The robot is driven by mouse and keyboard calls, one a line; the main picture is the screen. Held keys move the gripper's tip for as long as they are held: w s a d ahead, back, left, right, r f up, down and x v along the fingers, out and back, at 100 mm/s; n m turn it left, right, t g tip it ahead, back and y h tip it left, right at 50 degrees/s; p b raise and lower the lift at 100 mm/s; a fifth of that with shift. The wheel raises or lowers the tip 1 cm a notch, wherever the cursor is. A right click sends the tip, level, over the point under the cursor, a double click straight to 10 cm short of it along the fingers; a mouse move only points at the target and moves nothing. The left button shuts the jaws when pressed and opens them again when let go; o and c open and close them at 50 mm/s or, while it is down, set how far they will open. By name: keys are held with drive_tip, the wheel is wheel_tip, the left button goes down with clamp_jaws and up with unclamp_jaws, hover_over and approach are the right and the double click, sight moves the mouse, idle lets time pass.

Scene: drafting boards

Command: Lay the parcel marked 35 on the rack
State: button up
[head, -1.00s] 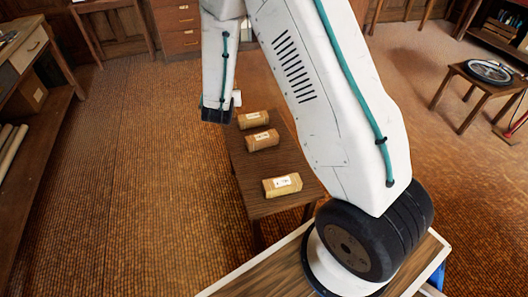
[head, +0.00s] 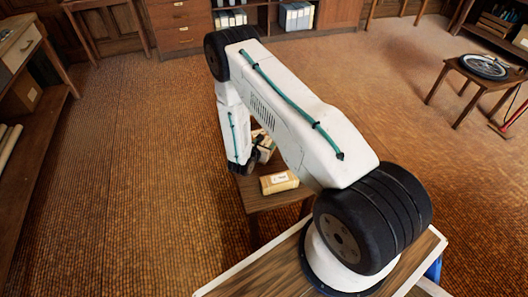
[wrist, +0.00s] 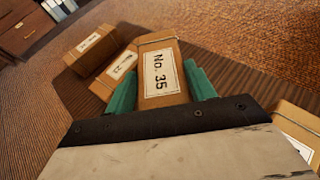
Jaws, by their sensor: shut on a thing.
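The parcel marked No. 35 (wrist: 162,72) is a brown box with a white label in the wrist view. My gripper (wrist: 163,86) is shut on it, with a green fingertip on each side. It is over the small wooden table (head: 262,202); I cannot tell whether the parcel touches the tabletop. In the head view my gripper (head: 245,168) is low at the table's left side, and my arm hides much of what is there. No rack can be made out in these views.
Other labelled parcels are close by: one beside No. 35 (wrist: 118,66), one farther left (wrist: 90,45), and one at the lower right (wrist: 297,128), also in the head view (head: 279,182). A stool with a wheel (head: 484,66) stands far right. The floor at left is open.

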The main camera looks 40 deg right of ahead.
drive_tip(key=shift+f, duration=2.4)
drive_tip(key=shift+f, duration=0.1)
drive_tip(key=o, duration=1.3)
